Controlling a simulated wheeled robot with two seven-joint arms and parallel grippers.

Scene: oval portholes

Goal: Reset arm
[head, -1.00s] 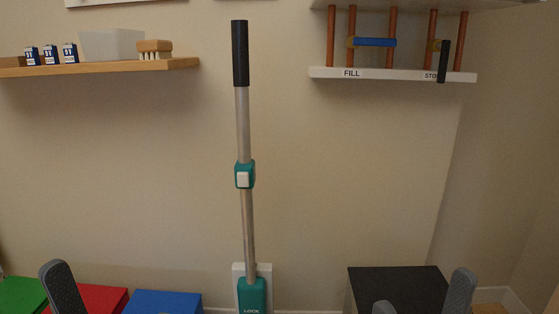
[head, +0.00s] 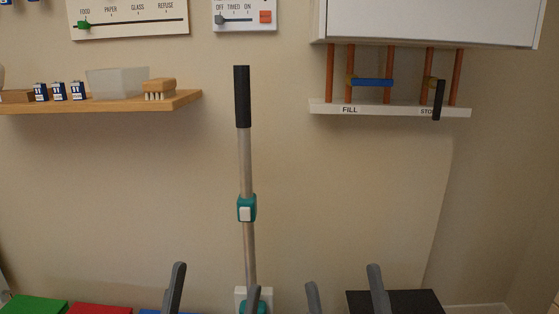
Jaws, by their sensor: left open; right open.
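My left gripper (head: 216,278) is at the bottom edge, left of centre. Its two grey fingers stand apart with nothing seen between them. The right one of these fingers overlaps the lower end of the upright mop-like pole (head: 244,165) in the picture; I cannot tell whether they touch. My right gripper (head: 343,277) is at the bottom edge, right of centre. The rest of both arms is below the frame.
A wooden shelf (head: 150,104) with small cartons, a pale tub (head: 117,82) and a brush (head: 160,87) is at left. Pipes with a blue lever (head: 372,82) hang under a white cabinet (head: 430,22). Green (head: 35,304), red (head: 100,308) and black (head: 400,300) boxes stand low.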

